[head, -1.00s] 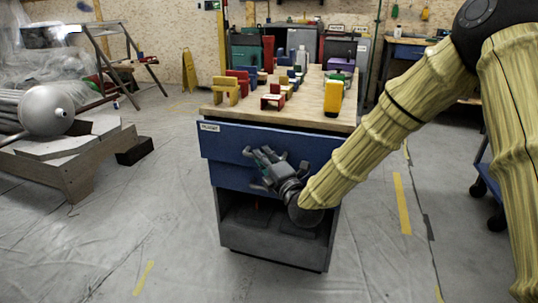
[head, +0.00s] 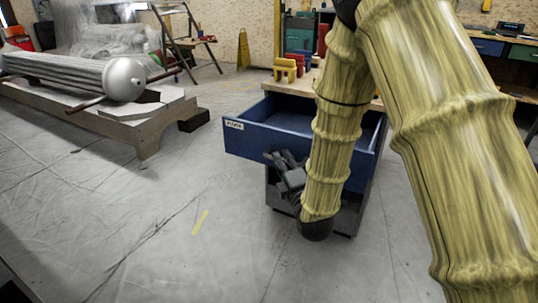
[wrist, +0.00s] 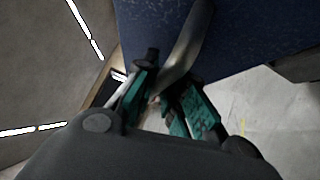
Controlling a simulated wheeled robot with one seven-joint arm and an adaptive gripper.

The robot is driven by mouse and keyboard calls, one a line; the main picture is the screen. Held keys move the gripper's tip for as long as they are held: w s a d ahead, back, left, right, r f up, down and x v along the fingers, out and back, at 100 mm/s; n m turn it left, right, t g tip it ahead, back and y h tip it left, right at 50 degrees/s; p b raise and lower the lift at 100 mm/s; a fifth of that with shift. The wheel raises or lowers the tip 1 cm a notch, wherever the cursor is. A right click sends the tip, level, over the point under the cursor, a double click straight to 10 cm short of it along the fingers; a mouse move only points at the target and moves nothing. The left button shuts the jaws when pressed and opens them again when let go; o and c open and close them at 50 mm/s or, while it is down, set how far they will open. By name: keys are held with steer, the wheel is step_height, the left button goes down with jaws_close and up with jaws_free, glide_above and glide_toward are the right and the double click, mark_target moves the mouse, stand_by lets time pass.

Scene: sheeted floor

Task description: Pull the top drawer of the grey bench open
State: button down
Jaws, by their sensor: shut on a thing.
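The top drawer (head: 248,143) of the grey bench (head: 368,198) is blue and stands well out from the bench, with its inside in view. Its front has a white label at the left. My gripper (head: 276,160) is at the drawer front, with my arm covering the right part of the drawer. In the wrist view my gripper's teal-padded fingers (wrist: 162,98) are closed around the bar handle (wrist: 187,42) on the blue drawer front (wrist: 250,30). In the head view the handle is hidden behind the gripper.
Colored blocks (head: 287,67) stand on the wooden bench top. A low wooden platform (head: 150,140) with a silver tank (head: 120,80) is at the left. A yellow floor sign (head: 243,50) stands behind. The sheeted floor between platform and bench is clear.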

steer(key=shift+s+a, duration=0.35)
steer(key=shift+s, duration=0.25)
steer(key=shift+s+a, duration=0.35)
steer(key=shift+s, duration=0.2)
steer(key=c, duration=1.8)
jaws_free()
steer(key=shift+o, duration=0.2)
steer(key=v, duration=1.2)
steer(key=shift+a+f, duration=0.1)
